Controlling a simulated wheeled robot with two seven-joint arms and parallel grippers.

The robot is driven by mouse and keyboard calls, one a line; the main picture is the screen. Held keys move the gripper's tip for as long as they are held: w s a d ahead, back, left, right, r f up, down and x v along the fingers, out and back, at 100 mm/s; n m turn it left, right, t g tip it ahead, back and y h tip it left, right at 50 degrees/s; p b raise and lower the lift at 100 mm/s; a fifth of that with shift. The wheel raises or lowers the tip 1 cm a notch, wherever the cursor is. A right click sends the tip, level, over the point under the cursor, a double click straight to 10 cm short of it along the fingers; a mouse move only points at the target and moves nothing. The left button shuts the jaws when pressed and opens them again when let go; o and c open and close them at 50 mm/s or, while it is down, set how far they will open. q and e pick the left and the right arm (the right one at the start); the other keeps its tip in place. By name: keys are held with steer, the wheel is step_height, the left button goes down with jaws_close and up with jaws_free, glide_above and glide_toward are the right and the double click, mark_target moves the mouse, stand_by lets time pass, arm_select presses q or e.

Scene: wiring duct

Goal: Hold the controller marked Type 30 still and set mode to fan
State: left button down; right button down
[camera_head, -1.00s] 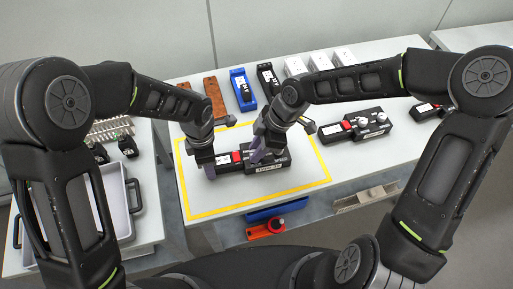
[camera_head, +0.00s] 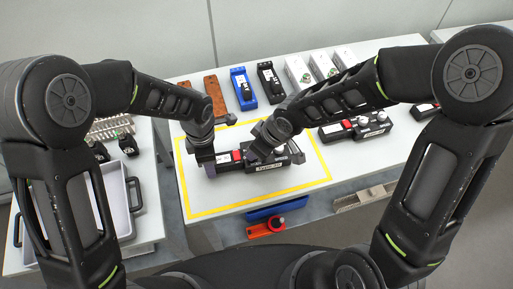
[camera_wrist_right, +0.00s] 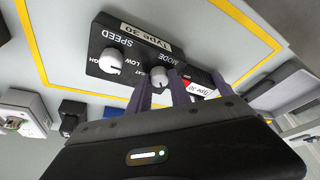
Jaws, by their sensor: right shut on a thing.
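The black controller marked Type 30 (camera_head: 268,168) lies inside the yellow outline on the table. The fingers hide part of the MODE markings. My left gripper (camera_head: 208,166) is down at the controller's left end, by its white and red part. Its fingertips are too small and hidden to tell whether they grip.
A second black controller (camera_head: 355,127) lies to the right, outside the yellow outline (camera_head: 235,207). Brown, blue, black and white devices stand along the back. A grey tray (camera_head: 128,222) is on the left table. Blue and orange parts hang at the front edge.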

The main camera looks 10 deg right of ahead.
stand_by(0.4)
steer(key=c, duration=1.2)
jaws_free()
steer(key=shift+o, duration=0.2)
steer(key=shift+r, duration=0.15)
steer(key=v, duration=1.1)
steer(key=shift+s+r, duration=0.15)
steer(key=shift+r, duration=0.15)
steer(key=shift+d, duration=0.1)
arm_select(q)
steer(key=c, duration=0.6)
jaws_free()
steer(key=shift+c, duration=0.2)
